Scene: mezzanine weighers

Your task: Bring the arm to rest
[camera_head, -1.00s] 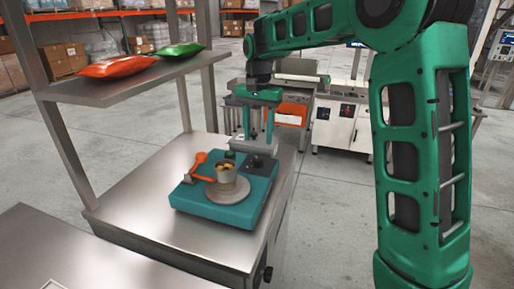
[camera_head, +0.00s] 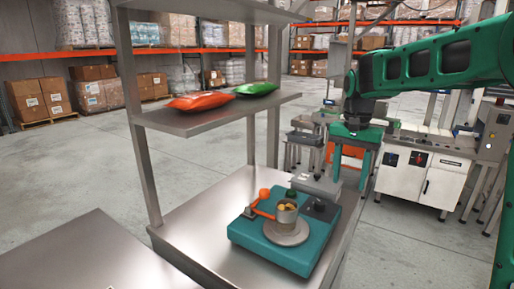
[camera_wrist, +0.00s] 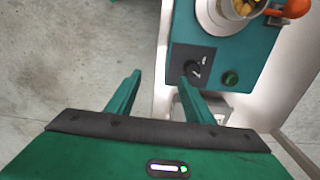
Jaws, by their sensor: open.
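My gripper (camera_head: 351,164) is at the end of the green arm (camera_head: 430,65), pointing down above the far right edge of the steel table (camera_head: 205,215). In the wrist view my gripper (camera_wrist: 160,98) has its two fingers apart with nothing held between them. The right finger shows close to the teal scale in that view; whether it touches cannot be told. The teal scale (camera_head: 262,241) sits on the table with a metal cup (camera_head: 286,216) on its round plate (camera_head: 286,234). An orange ball-ended piece (camera_head: 264,194) is beside the cup.
A steel shelf (camera_head: 215,118) above the table carries a red bag (camera_head: 200,102) and a green bag (camera_head: 256,88). Shelf posts rise at its sides. White machines (camera_head: 425,170) stand behind at right. Open concrete floor (camera_head: 90,165) lies left and behind.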

